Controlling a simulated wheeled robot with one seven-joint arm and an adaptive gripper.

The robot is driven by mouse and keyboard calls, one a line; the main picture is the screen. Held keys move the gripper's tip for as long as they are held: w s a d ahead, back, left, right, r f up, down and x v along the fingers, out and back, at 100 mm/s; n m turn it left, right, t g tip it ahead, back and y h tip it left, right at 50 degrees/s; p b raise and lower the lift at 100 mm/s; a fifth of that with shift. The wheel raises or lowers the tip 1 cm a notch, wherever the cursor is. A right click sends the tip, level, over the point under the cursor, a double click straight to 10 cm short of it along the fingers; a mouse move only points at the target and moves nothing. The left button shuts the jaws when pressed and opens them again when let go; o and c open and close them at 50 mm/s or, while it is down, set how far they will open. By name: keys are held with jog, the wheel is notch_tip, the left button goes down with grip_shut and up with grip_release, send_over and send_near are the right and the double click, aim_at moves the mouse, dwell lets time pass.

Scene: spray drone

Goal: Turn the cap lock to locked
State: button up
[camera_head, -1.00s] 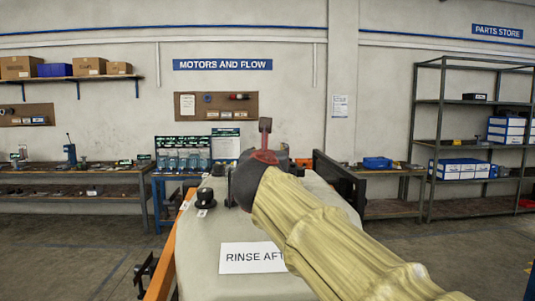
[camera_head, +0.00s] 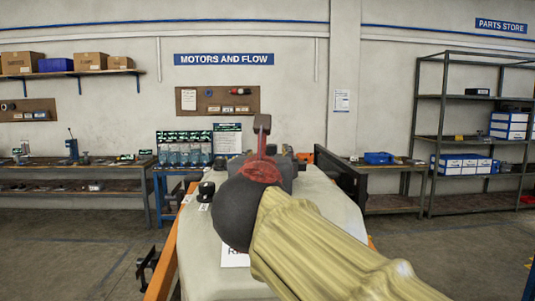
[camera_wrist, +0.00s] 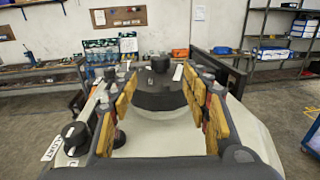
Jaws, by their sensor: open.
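A pale tank body (camera_head: 325,195) stretches ahead of me. In the wrist view my gripper (camera_wrist: 160,85) is open and empty, its yellow-padded fingers on either side of the view. A dark round cap-like part (camera_wrist: 158,65) shows beyond and between the fingertips, apart from them. A black knob (camera_head: 206,191) stands at the tank's left edge beside small white labels. A black knob with a white label also shows at the left of the wrist view (camera_wrist: 75,133), outside the left finger. I cannot tell which part is the cap lock or its setting.
An orange frame rail (camera_head: 163,262) runs along the tank's left side. A dark frame part (camera_head: 340,178) stands at its right. A mostly hidden white sign (camera_head: 234,255) lies on the tank. Benches and shelving (camera_head: 475,130) stand along the back wall; open floor lies at both sides.

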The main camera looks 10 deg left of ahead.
jog(key=shift+s, duration=0.3)
jog(key=shift+c, duration=0.3)
